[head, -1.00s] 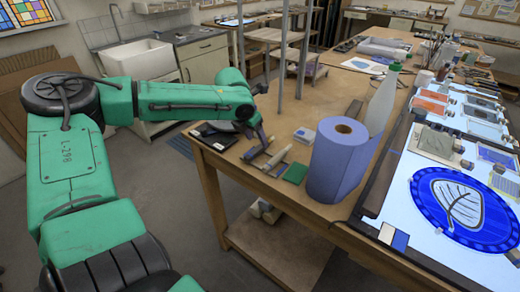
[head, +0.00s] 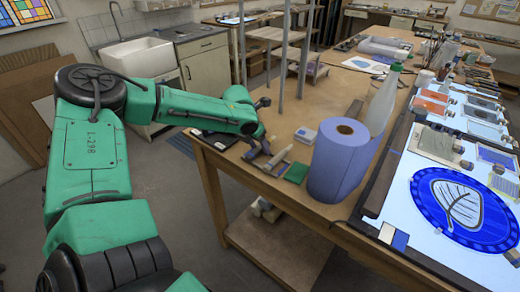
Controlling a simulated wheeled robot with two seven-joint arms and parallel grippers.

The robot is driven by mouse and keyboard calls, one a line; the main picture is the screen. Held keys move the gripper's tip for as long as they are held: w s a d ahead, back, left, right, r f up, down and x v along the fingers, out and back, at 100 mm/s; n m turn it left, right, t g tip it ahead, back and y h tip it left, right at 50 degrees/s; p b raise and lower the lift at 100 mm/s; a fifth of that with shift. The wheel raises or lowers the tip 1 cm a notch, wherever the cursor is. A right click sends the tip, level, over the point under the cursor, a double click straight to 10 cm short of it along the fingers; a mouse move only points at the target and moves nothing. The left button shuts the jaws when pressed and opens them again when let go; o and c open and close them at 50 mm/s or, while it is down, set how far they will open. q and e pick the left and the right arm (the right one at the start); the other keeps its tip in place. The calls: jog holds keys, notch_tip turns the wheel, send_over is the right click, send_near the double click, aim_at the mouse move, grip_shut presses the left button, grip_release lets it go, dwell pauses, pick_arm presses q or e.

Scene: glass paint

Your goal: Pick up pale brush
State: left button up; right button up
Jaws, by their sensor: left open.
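A slim pale tool (head: 279,156), which looks like the pale brush, lies at the left edge of the worktable. It is small in view and its bristles cannot be made out. My left gripper (head: 266,126) is over the table's left edge, just beyond and beside the pale tool. Its dark jaws are apart and I see nothing held between them. The green wrist hides part of the table there. My right gripper is not in view.
A blue paper roll (head: 343,160), a green block (head: 296,173) and a small pale box (head: 305,136) stand close to the pale tool. A white bottle (head: 383,102) is behind the roll. A lit panel with a blue leaf disc (head: 460,207) fills the right side.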

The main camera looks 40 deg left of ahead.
pick_arm(q)
grip_shut()
